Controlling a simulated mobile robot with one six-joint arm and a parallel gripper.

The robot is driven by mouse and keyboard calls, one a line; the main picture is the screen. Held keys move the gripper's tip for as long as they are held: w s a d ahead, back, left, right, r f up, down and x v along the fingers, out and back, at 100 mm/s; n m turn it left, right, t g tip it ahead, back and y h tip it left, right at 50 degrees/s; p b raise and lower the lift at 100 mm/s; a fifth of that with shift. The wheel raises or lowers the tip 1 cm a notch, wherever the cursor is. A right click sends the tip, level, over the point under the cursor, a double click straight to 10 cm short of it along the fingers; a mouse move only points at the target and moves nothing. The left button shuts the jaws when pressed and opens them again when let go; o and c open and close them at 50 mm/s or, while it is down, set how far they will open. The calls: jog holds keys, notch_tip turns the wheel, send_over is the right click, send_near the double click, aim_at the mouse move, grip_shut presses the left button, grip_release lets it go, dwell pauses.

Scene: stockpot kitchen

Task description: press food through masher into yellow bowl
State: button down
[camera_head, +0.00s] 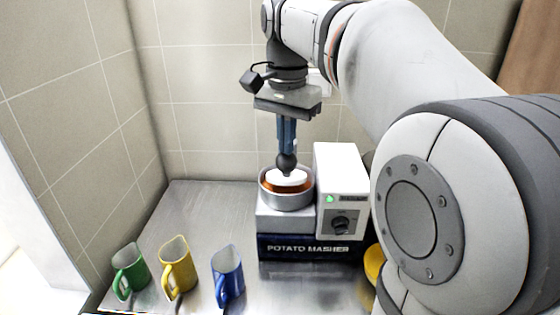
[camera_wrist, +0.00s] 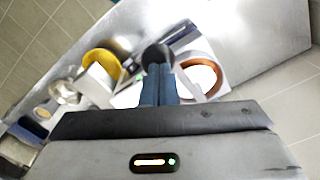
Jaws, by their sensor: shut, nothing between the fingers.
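The potato masher (camera_head: 310,247) stands on the counter, with a dark labelled base and a white control box (camera_head: 341,170) showing a green light. Its round metal cup (camera_head: 287,200) holds orange food (camera_head: 268,184) with a white disc (camera_head: 290,180) on top. A dark ball-shaped knob (camera_head: 287,162) stands above the disc. My gripper (camera_head: 287,150) is shut, pointing down, its blue fingertips at the knob; I cannot tell whether they touch. The disc (camera_wrist: 203,76) and knob (camera_wrist: 158,56) also show in the wrist view. The yellow bowl (camera_wrist: 103,62) is beside the masher, mostly hidden behind my arm in the head view (camera_head: 374,262).
A green mug (camera_head: 130,268), a yellow mug (camera_head: 178,264) and a blue mug (camera_head: 228,274) stand at the front left of the metal counter (camera_head: 205,210). Tiled walls close the back and left. The counter behind the mugs is clear.

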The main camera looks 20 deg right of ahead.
aim_at(286, 161)
jog(key=shift+f+b, duration=1.5)
jog(key=shift+f, duration=0.95)
jog(key=shift+f+b, duration=1.4)
jog(key=shift+f, duration=1.25)
dwell(2.9)
